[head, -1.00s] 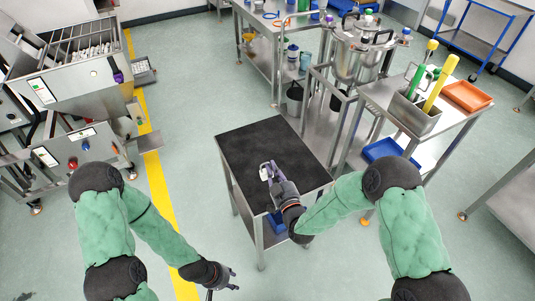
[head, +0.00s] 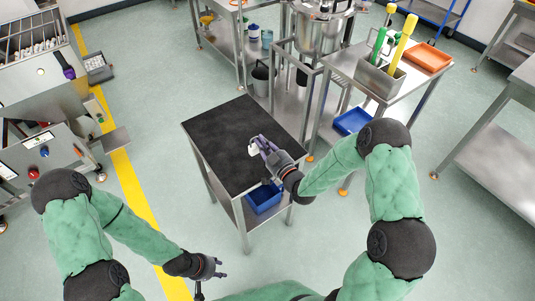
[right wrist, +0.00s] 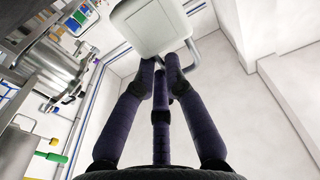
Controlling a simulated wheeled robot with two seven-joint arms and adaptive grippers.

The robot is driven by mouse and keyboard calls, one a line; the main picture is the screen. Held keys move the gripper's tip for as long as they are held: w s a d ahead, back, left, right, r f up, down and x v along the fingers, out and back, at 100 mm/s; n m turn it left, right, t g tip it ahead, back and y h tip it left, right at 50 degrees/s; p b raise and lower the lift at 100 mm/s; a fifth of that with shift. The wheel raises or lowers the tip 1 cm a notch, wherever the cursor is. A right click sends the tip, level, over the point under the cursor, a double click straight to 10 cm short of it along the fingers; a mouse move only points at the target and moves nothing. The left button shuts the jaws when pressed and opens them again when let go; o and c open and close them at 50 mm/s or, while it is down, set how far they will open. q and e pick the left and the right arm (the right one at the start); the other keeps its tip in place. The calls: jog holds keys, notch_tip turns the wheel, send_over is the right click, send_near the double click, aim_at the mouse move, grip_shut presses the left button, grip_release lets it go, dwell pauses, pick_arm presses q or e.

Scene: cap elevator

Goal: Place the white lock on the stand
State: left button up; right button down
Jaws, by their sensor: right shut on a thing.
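The white lock (head: 253,149) is held at the tips of my right gripper (head: 262,146). It shows large and close in the right wrist view (right wrist: 150,25), where the dark fingers of my right gripper (right wrist: 161,78) close on its lower part. In the head view the lock appears over the black top of a small metal stand (head: 215,130), toward its right side; I cannot tell its height above the top. My left gripper (head: 222,268) hangs empty at the lower middle, away from the stand, with its fingers apart.
A blue bin (head: 263,198) sits on the stand's lower shelf. A metal table with a tool holder (head: 380,78) and an orange tray (head: 428,56) is to the right. A steel vessel (head: 322,30) stands behind. Machines (head: 45,110) are at the left. The black top is otherwise clear.

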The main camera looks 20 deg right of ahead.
jog(key=shift+d+f+b, duration=0.4)
jog(key=shift+d+f, duration=0.5)
jog(key=shift+f, duration=0.15)
notch_tip(320, 180, down, 3)
jog(key=shift+d+f+b, duration=0.1)
jog(key=shift+f+b, duration=0.1)
jog(key=shift+b, duration=0.75)
jog(key=shift+r, duration=0.1)
jog(key=c, duration=1.7)
grip_release()
jog(key=shift+f, duration=0.2)
jog(key=shift+c, duration=0.2)
jog(key=o, duration=0.4)
jog(key=shift+r, duration=0.1)
